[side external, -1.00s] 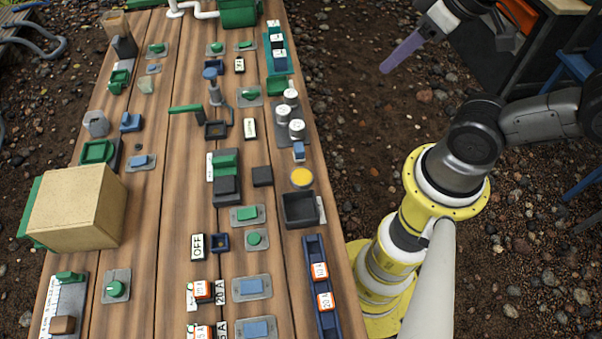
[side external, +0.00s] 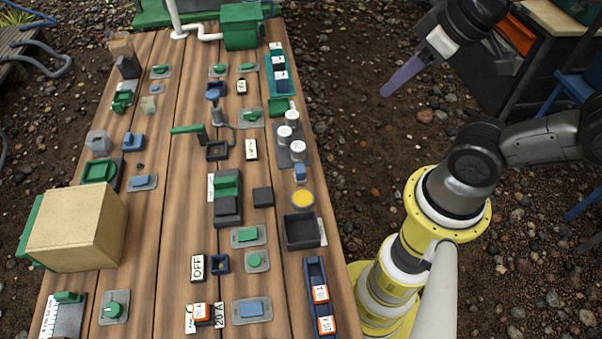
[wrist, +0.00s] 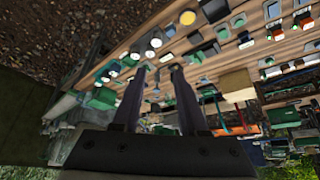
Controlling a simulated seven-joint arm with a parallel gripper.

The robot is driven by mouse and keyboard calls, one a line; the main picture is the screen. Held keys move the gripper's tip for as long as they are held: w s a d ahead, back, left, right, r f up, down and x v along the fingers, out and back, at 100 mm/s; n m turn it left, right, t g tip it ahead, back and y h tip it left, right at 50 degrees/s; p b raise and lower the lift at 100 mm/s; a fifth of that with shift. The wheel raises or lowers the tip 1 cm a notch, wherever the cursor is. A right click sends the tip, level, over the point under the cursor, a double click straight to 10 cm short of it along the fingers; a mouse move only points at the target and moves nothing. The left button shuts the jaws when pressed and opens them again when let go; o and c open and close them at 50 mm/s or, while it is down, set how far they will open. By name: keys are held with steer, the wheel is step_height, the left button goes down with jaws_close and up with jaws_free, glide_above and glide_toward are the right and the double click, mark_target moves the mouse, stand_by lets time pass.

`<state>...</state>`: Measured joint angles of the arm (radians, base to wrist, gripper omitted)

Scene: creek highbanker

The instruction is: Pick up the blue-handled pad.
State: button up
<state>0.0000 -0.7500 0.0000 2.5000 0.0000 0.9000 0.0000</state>
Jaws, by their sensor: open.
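Several grey plates with blue blocks on top lie on the wooden table: a large blue-handled pad (side external: 252,309) near the front, a smaller pad (side external: 142,183) at left, and a tiny one (side external: 157,90) farther back. A blue block on a dark base (side external: 133,142) is also at left. I cannot tell which one the task names. My gripper (side external: 396,86) hangs in the air right of the table, apart from all of them. In the wrist view my gripper (wrist: 157,70) has its two purple fingers apart, with nothing between them.
A large tan box (side external: 75,228) stands at the table's left. Many green-topped parts crowd the table (side external: 172,225). Gravel lies between table and gripper.

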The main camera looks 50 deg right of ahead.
steer(key=o, duration=0.5)
